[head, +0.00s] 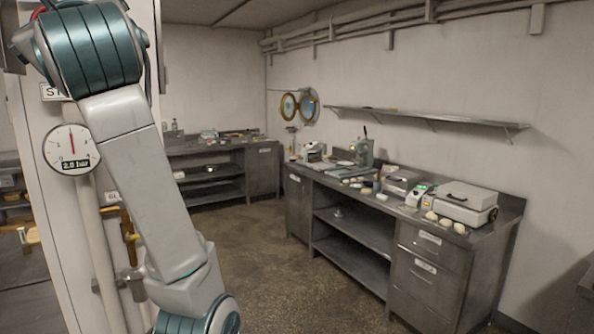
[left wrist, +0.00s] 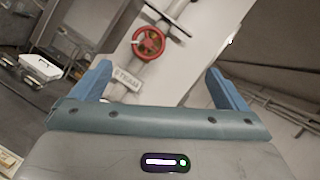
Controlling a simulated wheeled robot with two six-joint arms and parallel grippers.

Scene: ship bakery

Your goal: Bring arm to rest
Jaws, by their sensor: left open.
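My left arm comes in from the left in the head view and bends downward, leaving the bottom of the picture. Its gripper is out of that view. In the left wrist view my left gripper (left wrist: 152,88) is open, with its two blue fingers wide apart and nothing between them. Beyond the fingers are a red valve wheel (left wrist: 148,43) and a sign reading STEAM (left wrist: 126,79), both apart from the gripper. My right gripper is in neither view.
A white column with a round gauge (head: 71,149) stands close behind my left arm. A long steel counter (head: 395,208) with equipment on top runs along the right wall, under a wall shelf (head: 430,116). Another counter (head: 262,170) stands at the back. The floor (head: 290,285) between is clear.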

